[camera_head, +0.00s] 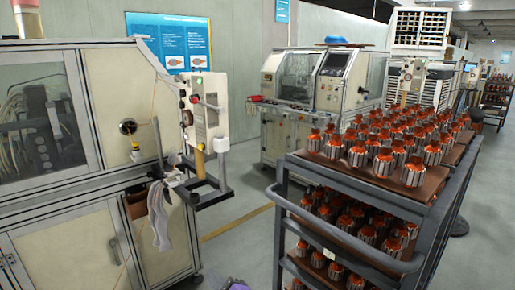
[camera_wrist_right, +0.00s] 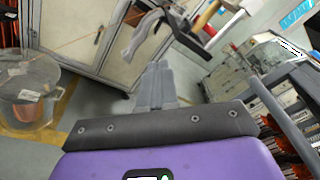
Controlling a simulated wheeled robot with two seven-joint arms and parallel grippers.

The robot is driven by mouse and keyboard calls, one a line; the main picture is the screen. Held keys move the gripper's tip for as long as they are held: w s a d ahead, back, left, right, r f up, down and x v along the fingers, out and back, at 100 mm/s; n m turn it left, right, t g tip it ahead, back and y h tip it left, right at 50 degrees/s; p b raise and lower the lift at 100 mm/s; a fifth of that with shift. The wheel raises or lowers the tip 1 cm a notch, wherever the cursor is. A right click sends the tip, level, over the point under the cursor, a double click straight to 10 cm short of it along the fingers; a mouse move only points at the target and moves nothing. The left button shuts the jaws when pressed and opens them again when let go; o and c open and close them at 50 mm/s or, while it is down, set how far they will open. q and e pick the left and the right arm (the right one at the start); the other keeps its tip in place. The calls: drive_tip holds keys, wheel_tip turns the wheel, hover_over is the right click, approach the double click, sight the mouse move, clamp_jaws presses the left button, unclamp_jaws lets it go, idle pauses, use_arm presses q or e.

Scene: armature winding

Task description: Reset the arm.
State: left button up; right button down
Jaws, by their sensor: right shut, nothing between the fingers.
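My right gripper (camera_wrist_right: 157,72) shows in the right wrist view, its grey fingers together with nothing between them. It is in the air above the grey floor, in front of the cream machine cabinet. A small purple part of my right arm shows at the bottom edge of the head view. My left gripper is in neither view.
A cream winding machine (camera_head: 125,110) stands at left, with a bracket (camera_head: 212,196) sticking out. A dark rack (camera_head: 345,180) of orange-and-silver armatures (camera_head: 385,160) stands at right. Floor (camera_head: 235,245) between them is clear. A transparent round container (camera_wrist_right: 28,98) shows in the wrist view.

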drive_tip(key=s+d+f+n+g+h+p, duration=0.1)
drive_tip(key=s+d+f+n+g+h, duration=0.25)
drive_tip(key=f, duration=0.85)
drive_tip(key=s+d+f+n+g+p, duration=0.1)
drive_tip(key=d+f+n+g, duration=0.35)
drive_tip(key=f, duration=0.85)
drive_tip(key=s+d+f+n+g+h+p, duration=0.1)
drive_tip(key=s+d+f+n+g, duration=0.2)
drive_tip(key=s+d+f, duration=0.3)
drive_tip(key=s+d+f+n+g+h+p, duration=0.1)
drive_tip(key=s+d+f+n, duration=0.5)
drive_tip(key=s, duration=0.6)
drive_tip(key=shift+s+f+g+p, duration=0.15)
drive_tip(key=shift+f+g+p, duration=0.15)
drive_tip(key=shift+f+g, duration=0.6)
drive_tip(key=shift+d, duration=0.1)
